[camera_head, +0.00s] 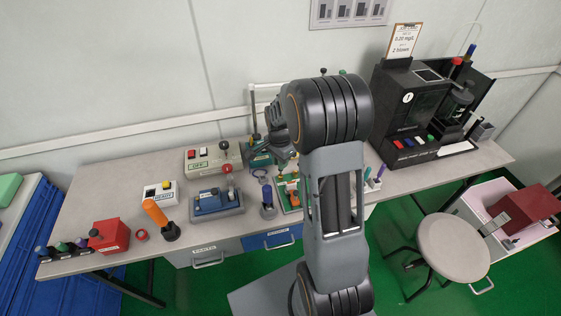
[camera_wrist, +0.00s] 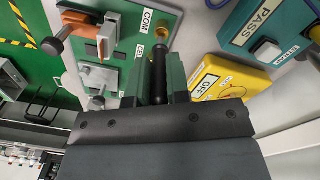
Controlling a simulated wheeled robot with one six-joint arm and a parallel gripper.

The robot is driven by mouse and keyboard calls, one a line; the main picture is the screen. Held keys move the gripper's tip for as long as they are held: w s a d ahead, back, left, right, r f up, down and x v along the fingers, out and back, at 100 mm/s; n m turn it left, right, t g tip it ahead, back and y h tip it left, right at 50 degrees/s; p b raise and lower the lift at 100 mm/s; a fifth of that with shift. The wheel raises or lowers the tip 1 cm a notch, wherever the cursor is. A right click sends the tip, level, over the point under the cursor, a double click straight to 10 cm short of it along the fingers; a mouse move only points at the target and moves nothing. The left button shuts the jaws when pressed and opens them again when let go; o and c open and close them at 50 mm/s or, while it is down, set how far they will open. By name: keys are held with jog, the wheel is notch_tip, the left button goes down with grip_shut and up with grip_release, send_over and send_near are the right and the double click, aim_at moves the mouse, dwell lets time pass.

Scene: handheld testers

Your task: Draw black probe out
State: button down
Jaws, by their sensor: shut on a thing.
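My gripper (camera_wrist: 159,80) fills the lower middle of the wrist view, with a green finger on each side of a slim black probe (camera_wrist: 158,66). The fingers are shut on the probe. In the head view my arm covers much of this area.
A yellow box (camera_wrist: 229,78) marked OFF and a teal box (camera_wrist: 241,34) marked PASS stand close on the right in the wrist view. In the head view a black machine (camera_head: 405,112) stands right; several testers stand left.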

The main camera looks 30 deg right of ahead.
jog(key=shift+r+p, duration=0.85)
jog(key=shift+r, duration=0.5)
